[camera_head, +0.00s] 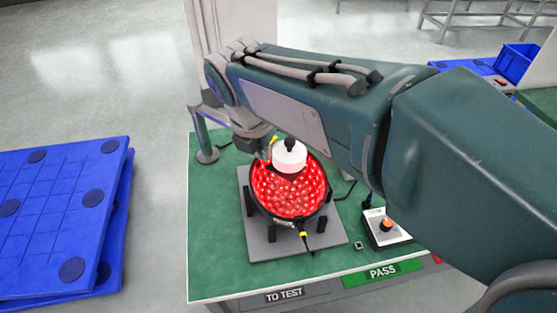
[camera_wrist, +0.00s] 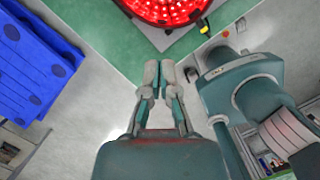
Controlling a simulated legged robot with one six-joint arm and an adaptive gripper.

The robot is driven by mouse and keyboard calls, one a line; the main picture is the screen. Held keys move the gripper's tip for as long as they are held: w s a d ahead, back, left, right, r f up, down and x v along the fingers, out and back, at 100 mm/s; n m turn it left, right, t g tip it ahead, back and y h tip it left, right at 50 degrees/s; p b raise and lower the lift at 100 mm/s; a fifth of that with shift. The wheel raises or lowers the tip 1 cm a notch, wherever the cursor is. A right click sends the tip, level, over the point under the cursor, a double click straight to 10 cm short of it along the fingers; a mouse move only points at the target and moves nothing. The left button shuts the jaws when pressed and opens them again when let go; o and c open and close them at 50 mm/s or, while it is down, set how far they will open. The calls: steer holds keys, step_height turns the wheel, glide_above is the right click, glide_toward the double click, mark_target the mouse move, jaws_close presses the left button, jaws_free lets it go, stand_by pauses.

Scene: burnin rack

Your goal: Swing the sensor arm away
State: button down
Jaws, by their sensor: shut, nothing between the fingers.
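The sensor arm's post (camera_head: 205,145) stands on a round foot at the back left of the green table. A grey bar (camera_head: 215,115) runs right from its top and goes behind my arm. A white rounded head with a dark top (camera_head: 289,155) sits over the glowing red round lamp (camera_head: 290,198); its link to the bar is hidden. In the wrist view the lamp's near edge (camera_wrist: 165,10) shows at the top, but the post and bar do not show. My gripper (camera_wrist: 159,72) is shut and empty, its fingertips together. I cannot make it out in the head view.
The lamp stands on a grey plate (camera_head: 257,248) on the green table (camera_head: 215,270). A control box with an orange knob (camera_head: 388,232) is to its right. Blue pallets (camera_head: 50,215) lie left of the table, with clear floor between. My arm crosses above the table's right side.

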steer(key=w+d+f, duration=0.2)
steer(key=w+f, duration=0.4)
steer(key=f, duration=0.4)
steer(key=shift+d, duration=0.35)
stand_by(0.4)
